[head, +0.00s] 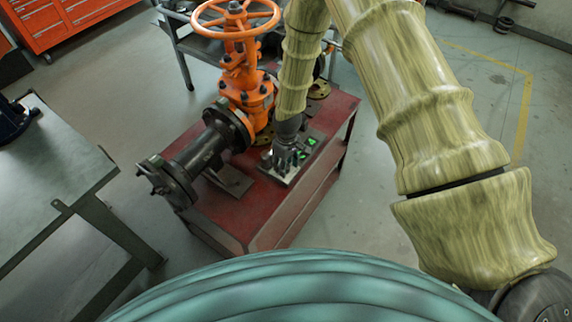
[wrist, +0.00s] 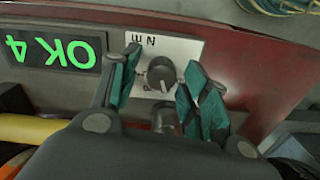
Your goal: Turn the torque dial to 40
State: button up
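The torque dial (wrist: 161,73) is a small dark round knob on a pale plate marked "N m", which appears upside down in the wrist view. My gripper (wrist: 162,63) is open, with one teal-and-black finger on each side of the knob. A gap shows on the left; the right finger is very close, and I cannot tell if it touches. In the head view my gripper (head: 285,158) is over the panel (head: 272,173) and hides the dial.
The panel sits on a red table (head: 235,215). An orange gate valve (head: 240,80) with a handwheel and dark flanged pipe (head: 190,160) stands left of my arm. A metal workbench (head: 50,160) is at the left. Open floor lies to the right.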

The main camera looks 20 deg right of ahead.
aim_at(287, 166)
jog(key=shift+r, duration=0.1)
notch_tip(287, 166, up, 12)
dwell(0.9)
jog(key=shift+d, duration=0.1)
jog(key=s+f+m, duration=0.2)
jog(key=s+f, duration=0.6)
jog(key=s, duration=0.5)
jog(key=s+f+m, duration=0.2)
jog(key=s+f, duration=0.6)
jog(key=s, duration=0.5)
jog(key=s+d+m, duration=0.2)
jog(key=s+d, duration=0.1)
jog(key=s, duration=0.7)
jog(key=shift+s+f+b, duration=0.15)
jog(key=shift+s+b, duration=0.1)
jog(key=shift+b, duration=0.1)
